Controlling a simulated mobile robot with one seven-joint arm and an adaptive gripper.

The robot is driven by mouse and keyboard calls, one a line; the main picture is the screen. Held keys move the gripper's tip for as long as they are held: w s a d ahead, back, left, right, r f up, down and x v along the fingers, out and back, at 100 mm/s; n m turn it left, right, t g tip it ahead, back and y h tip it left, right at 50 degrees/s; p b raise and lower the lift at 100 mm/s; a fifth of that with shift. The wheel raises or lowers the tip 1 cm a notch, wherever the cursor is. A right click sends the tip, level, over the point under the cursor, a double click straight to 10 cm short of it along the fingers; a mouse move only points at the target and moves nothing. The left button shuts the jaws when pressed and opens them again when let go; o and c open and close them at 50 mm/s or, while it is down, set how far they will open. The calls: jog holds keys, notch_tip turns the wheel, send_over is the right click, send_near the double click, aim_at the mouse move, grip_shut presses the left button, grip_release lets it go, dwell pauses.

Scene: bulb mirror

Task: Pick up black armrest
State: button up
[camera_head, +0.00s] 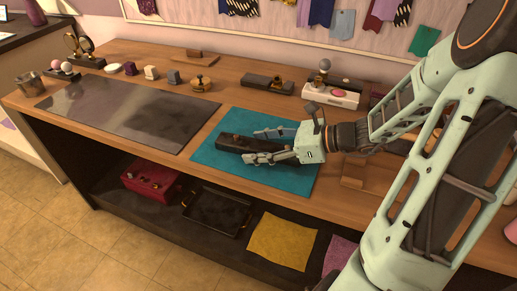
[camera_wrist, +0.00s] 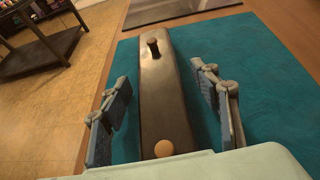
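The black armrest (camera_head: 238,143) is a long dark bar lying on the teal mat (camera_head: 210,156) on the wooden table. In the wrist view the armrest (camera_wrist: 163,85) runs lengthwise between my fingers, with a dark peg standing on its far part and a round tan knob at its near end. My gripper (camera_head: 265,145) is low over the mat at the armrest. In the wrist view my gripper (camera_wrist: 165,105) is open, with one finger on each side of the armrest and a gap visible on both sides. The near end of the armrest is hidden by the gripper body.
A dark glossy mat (camera_head: 130,112) lies to the left. A wooden block (camera_head: 354,172) lies right of the teal mat. A shelf below holds a red box (camera_head: 150,179).

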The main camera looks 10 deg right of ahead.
jog(key=c, duration=1.4)
